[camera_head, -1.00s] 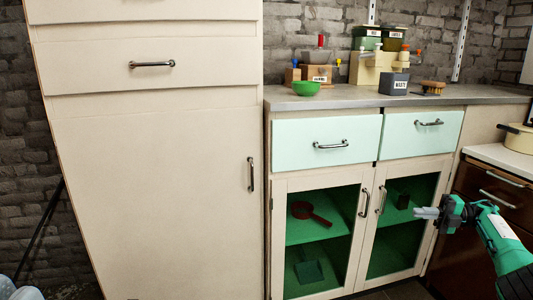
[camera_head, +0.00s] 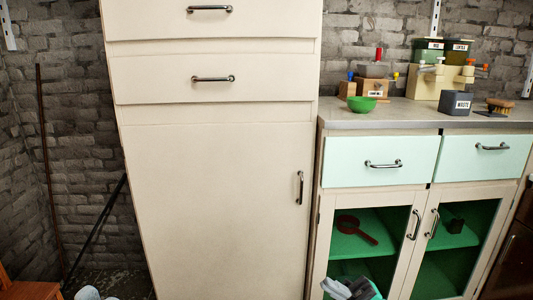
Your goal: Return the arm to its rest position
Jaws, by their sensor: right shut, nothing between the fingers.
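My right gripper (camera_head: 345,290) shows at the bottom edge of the head view, in front of the lower part of the left glass door. Its grey fingers are together with nothing visible between them. Most of my right arm is cut off by the frame. My left gripper is not in view.
A tall cream cabinet (camera_head: 215,190) fills the middle. A low cabinet with mint drawers (camera_head: 380,162) and glass doors stands to its right. Its counter (camera_head: 400,116) bears a green bowl (camera_head: 361,104), a dark waste box (camera_head: 455,103) and a brush (camera_head: 500,104). A red pan (camera_head: 350,225) lies inside.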

